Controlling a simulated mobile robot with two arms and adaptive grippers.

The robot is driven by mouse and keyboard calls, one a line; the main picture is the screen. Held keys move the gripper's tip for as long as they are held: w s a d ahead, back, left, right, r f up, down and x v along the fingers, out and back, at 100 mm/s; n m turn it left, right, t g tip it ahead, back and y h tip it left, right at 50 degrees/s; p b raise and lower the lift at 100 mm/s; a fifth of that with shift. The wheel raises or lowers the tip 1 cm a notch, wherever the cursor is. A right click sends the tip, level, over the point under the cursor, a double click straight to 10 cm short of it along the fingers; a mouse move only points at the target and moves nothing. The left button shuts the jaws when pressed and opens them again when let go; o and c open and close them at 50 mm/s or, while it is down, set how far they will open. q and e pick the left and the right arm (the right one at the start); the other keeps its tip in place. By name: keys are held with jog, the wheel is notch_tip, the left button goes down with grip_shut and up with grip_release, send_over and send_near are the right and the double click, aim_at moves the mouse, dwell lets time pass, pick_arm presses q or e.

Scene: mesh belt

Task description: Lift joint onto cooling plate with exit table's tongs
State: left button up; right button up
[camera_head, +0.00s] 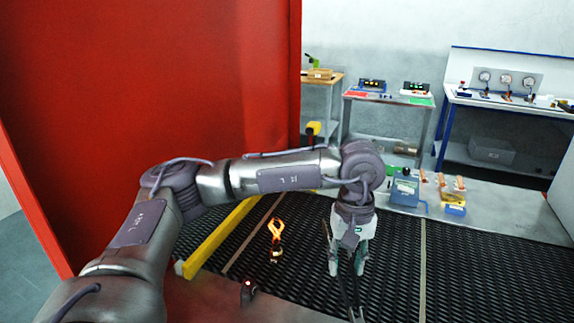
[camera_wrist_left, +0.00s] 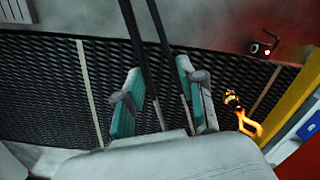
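The glowing orange joint (camera_head: 277,229) stands on the dark mesh belt (camera_head: 450,265), left of my left gripper (camera_head: 347,262). The joint also shows in the left wrist view (camera_wrist_left: 248,125), right of the fingers and apart from them. My left gripper points down over the belt, its fingers (camera_wrist_left: 168,95) closed about the long dark legs of the tongs (camera_wrist_left: 133,30). I cannot tell which surface is the cooling plate. My right gripper is not in view.
A yellow rail (camera_head: 220,238) and a large red housing (camera_head: 150,90) border the belt at left. A small dark device with a red light (camera_head: 248,290) sits near the front edge. A blue-grey box (camera_head: 404,190) and copper-coloured pieces (camera_head: 441,181) are beyond the belt. Benches stand behind.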

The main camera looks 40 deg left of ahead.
pick_arm(q)
jog(key=w+a+r+n+h, duration=0.1)
jog(key=w+a+n+h, duration=0.1)
jog(key=w+a+n, duration=0.4)
notch_tip(320, 180, up, 3)
jog(key=n+t+h+b, duration=0.1)
jog(key=n+t, duration=0.2)
jog(key=n, duration=0.8)
send_over(324, 222)
jog(key=shift+f, duration=0.2)
jog(key=w+a+r+n+t+y, duration=0.1)
jog(key=w+a+n+t+y, duration=0.1)
jog(key=a+n, duration=0.5)
jog(key=w+a+r+n+t+y+b, duration=0.1)
jog(key=a+r+n+t+y, duration=0.1)
jog(key=a+n, duration=0.6)
jog(key=shift+w+r+t+y, duration=0.2)
jog(key=shift+w+t+y, duration=0.2)
jog(key=shift+y, duration=0.5)
jog(key=shift+f+b, duration=0.15)
jog(key=shift+b, duration=0.15)
notch_tip(324, 222, down, 10)
jog(key=b, duration=0.7)
